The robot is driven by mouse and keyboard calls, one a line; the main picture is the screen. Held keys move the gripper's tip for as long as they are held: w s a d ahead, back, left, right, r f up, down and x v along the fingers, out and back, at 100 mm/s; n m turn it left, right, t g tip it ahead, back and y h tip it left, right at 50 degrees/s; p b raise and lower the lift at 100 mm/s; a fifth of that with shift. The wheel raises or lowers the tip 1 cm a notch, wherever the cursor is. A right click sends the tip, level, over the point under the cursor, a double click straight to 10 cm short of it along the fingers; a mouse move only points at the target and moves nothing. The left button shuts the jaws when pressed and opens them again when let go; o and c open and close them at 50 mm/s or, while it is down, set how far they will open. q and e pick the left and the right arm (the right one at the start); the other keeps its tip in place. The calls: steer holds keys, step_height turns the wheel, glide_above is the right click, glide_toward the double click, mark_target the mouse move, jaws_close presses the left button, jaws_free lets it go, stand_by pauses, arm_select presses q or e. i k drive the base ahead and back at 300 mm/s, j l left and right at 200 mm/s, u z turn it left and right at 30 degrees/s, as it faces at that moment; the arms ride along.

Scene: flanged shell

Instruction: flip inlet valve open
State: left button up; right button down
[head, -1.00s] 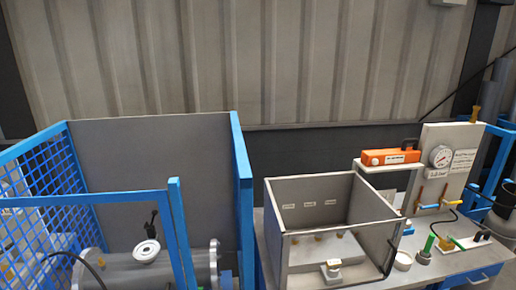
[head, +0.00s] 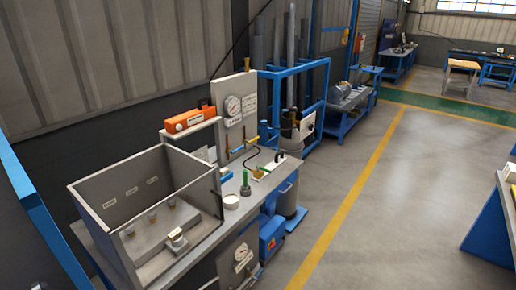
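A dark hose (head: 264,136) runs near the panel's foot. Neither of my grippers is in view.
A grey open-topped box (head: 118,168) stands on the bench at left. An orange case (head: 188,120) sits on a shelf beside the panel. A green-topped item (head: 245,183) and a white cup (head: 231,201) stand in front. Clear floor (head: 400,185) lies to the right.

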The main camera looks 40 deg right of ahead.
mark_target(231, 152)
steer(key=z, duration=1.05)
steer(key=i+l+u, duration=0.15)
steer(key=u, duration=0.35)
steer(key=i+l+u, duration=0.1)
steer(key=u, duration=0.35)
steer(key=l+u, duration=0.35)
steer(key=u, duration=0.15)
steer(key=i+l+u, duration=0.15)
steer(key=l+u, duration=0.15)
steer(key=l, duration=1.2)
steer(key=l+u, duration=0.3)
steer(key=l, duration=1.95)
